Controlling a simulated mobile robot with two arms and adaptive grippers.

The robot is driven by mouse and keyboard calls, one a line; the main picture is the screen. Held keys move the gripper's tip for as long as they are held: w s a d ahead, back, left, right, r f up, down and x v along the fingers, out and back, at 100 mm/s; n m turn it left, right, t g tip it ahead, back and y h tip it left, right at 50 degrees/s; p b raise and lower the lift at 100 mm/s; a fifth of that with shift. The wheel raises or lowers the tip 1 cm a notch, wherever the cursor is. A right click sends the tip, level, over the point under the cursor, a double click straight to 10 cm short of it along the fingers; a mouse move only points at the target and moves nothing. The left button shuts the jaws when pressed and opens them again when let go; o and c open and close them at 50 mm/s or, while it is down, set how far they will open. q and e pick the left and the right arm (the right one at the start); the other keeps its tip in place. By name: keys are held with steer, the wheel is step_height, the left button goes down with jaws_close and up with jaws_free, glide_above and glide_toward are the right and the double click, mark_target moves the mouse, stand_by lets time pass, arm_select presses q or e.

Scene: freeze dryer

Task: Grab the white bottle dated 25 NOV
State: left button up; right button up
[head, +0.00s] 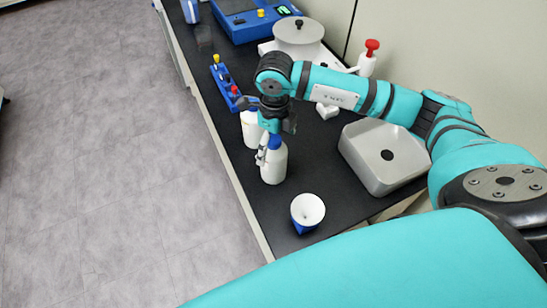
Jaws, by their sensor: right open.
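Two white bottles stand close together on the black bench top. The nearer bottle (274,166) shows a blue cap. The farther bottle (250,131) stands just behind it and to the left, its top partly covered by my right gripper. No date can be read on either bottle. My right gripper (269,140) points down over the bottles, open, with its fingers around or close to the top of the nearer bottle. I cannot tell whether it touches. My left gripper is out of view.
A white funnel-like cup with a blue base (308,211) stands near the front of the bench (262,208). A grey square basin (384,155) is at right. A blue rack (226,82), a balance-like device (298,36) and a red-topped wash bottle (368,61) are farther back.

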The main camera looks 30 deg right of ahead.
mark_target(274, 172)
step_height(274, 172, down, 4)
steer(key=shift+f+p, duration=0.25)
steer(key=shift+p, duration=0.8)
steer(key=shift+f, duration=0.3)
steer(key=c, duration=1.3)
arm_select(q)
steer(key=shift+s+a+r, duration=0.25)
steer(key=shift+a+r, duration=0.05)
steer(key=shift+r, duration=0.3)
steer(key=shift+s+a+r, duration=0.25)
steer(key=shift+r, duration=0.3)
arm_select(e)
steer(key=shift+w, duration=0.1)
steer(key=c, duration=0.4)
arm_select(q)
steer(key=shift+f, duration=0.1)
arm_select(e)
steer(key=shift+o, duration=0.2)
steer(key=shift+r, duration=0.2)
